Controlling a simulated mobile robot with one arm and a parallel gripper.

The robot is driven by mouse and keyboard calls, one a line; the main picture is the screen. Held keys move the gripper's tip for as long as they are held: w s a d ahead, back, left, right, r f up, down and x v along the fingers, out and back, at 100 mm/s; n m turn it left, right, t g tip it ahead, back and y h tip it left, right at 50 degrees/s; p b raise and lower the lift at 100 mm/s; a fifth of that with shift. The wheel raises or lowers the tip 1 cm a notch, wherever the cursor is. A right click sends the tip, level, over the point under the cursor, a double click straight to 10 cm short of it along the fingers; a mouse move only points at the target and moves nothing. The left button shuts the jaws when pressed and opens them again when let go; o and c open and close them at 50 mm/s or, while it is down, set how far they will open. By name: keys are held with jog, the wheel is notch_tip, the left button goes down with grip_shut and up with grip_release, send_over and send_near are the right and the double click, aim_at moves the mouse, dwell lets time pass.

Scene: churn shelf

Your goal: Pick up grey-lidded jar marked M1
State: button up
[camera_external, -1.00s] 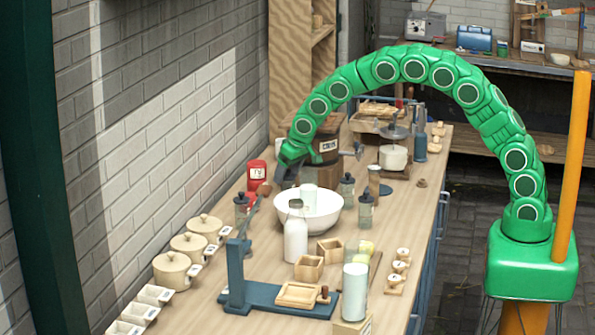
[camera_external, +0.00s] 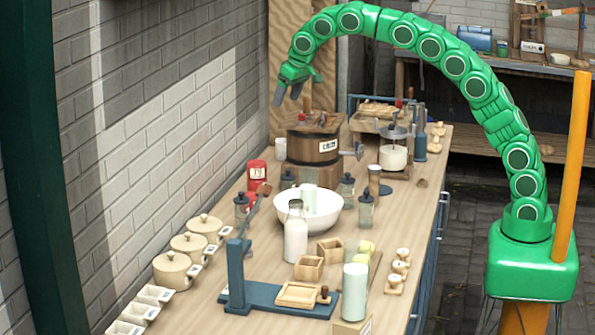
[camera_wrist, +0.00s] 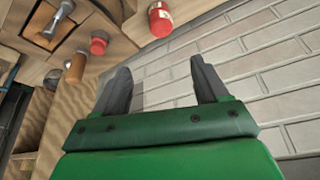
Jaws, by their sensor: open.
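Several small dark-lidded glass jars stand around the white bowl. One is at the bowl's left (camera_external: 242,207), one at its right front (camera_external: 366,211), one at its right (camera_external: 347,186) and one behind it (camera_external: 288,180). Their lids look dark grey, and I cannot read M1 on any of them. My gripper (camera_external: 288,96) is raised high near the wall, above and left of the wooden churn. In the wrist view my gripper (camera_wrist: 158,66) is open, with nothing between its fingers and the brick wall behind them.
The white bowl (camera_external: 330,222), a milk bottle (camera_external: 295,238) and the wooden churn (camera_external: 314,142) crowd the bench. A red canister (camera_external: 256,174) stands by the wall. A blue stand (camera_external: 262,295) is in front. Cream lidded pots (camera_external: 172,271) line the left edge.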

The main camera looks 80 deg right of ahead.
jog(key=shift+r, duration=2.35)
jog(key=s+f+m+g+y, duration=0.1)
jog(key=s+f+m+y, duration=0.1)
jog(key=s+m+y, duration=0.45)
jog(key=s+f+m+y, duration=0.1)
jog(key=s+f+m, duration=0.15)
jog(key=s, duration=0.65)
jog(key=s+a+r+m+t+y, duration=0.2)
jog(key=s+a+r+m+y, duration=0.3)
jog(key=s+a+m+y, duration=0.5)
jog(key=h, duration=0.3)
send_near(366, 211)
jog(key=shift+n, duration=0.3)
jog(key=w+a+f, duration=0.2)
jog(key=a+f, duration=0.1)
jog(key=a, duration=0.1)
jog(key=shift+w, duration=0.4)
jog(key=shift+w+a+f+h, duration=0.1)
jog(key=shift+a+f+h, duration=0.15)
jog(key=shift+f, duration=0.05)
jog(key=shift+x, duration=1.25)
